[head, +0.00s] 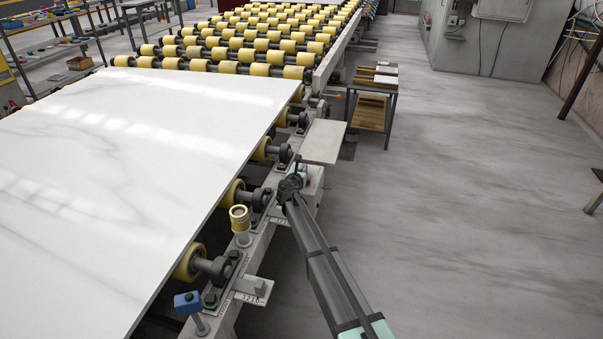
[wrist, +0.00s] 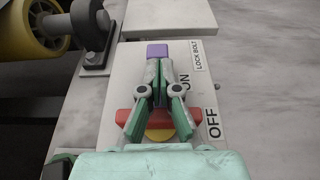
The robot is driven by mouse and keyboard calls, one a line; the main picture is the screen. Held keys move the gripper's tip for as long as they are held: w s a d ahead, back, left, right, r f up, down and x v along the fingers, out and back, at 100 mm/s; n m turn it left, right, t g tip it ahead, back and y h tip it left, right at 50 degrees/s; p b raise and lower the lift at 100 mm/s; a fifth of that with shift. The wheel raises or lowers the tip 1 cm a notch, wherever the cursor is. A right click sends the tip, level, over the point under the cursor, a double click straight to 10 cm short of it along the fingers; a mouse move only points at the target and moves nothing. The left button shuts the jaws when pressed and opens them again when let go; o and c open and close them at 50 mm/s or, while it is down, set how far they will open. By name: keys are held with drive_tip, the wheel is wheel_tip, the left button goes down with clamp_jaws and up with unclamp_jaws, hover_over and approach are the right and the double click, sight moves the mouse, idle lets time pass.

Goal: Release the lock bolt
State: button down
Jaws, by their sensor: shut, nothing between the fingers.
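In the wrist view a pale panel (wrist: 200,85) carries the words LOCK BOLT, ON and OFF along its right side. A purple block (wrist: 157,50) is at the panel's upper part, just beyond my fingertips. My gripper (wrist: 159,72) is shut and empty over the panel; whether it touches the block cannot be told. A red part (wrist: 125,116) and a yellow round part (wrist: 159,135) show behind the fingers, mostly hidden. In the head view my gripper (head: 293,181) is at a small pale box on the conveyor's side, and hides much of it.
A large white stone slab (head: 130,160) lies on yellow rollers (head: 235,192) to the left. A yellow-topped post (head: 240,220) and a blue block on a post (head: 188,303) stand along the rail. A pale plate (head: 323,142) juts out beyond the gripper. The floor at right is clear.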

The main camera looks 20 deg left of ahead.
sight(305, 165)
drive_tip(key=w, duration=0.4)
drive_tip(key=shift+w+a+p, duration=0.35)
drive_tip(key=shift+s+r, duration=0.1)
